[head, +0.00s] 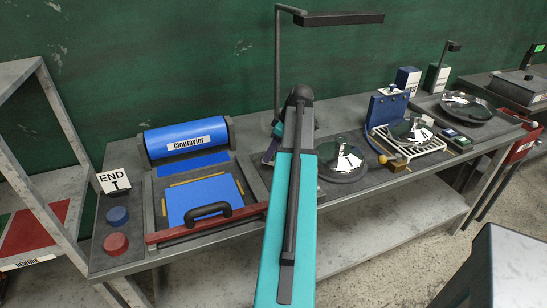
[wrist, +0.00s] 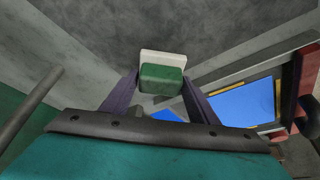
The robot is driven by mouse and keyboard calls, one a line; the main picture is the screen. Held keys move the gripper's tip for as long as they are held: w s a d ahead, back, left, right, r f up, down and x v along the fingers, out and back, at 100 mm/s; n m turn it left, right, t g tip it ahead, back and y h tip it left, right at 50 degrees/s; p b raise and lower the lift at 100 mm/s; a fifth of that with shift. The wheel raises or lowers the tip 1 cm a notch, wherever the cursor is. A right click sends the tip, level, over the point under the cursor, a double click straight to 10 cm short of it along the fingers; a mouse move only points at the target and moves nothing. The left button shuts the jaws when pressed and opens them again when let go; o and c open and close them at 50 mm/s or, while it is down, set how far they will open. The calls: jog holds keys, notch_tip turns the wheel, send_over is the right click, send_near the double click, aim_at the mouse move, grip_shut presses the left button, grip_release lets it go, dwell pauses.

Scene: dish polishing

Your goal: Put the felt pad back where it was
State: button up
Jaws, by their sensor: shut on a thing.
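The felt pad (wrist: 162,78), a green block with a white layer on its far side, is between the two purple fingers of my gripper (wrist: 160,84) in the wrist view. My gripper is shut on it. Grey surface shows beyond the pad; I cannot tell whether the pad touches it. In the head view my teal arm link hides most of the gripper and the pad. Only a small purple part of my gripper (head: 269,153) shows at the left of the arm, over the bench.
The bench (head: 130,258) holds a blue "Cloutavier" roller (head: 186,140), a framed blue panel (head: 203,190) with a dark handle, a glass dish (head: 344,163), a white rack (head: 418,150) and another dish (head: 467,106). A lamp post (head: 277,70) stands behind. An END sign (head: 113,181) stands at left.

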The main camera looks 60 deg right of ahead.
aim_at(273, 157)
jog(key=shift+f+p, duration=0.55)
jog(key=shift+f, duration=1.15)
jog(key=shift+f, duration=0.15)
jog(key=o, duration=1.1)
jog(key=b+v, duration=0.2)
jog(key=v, duration=1)
jog(key=shift+s, duration=0.1)
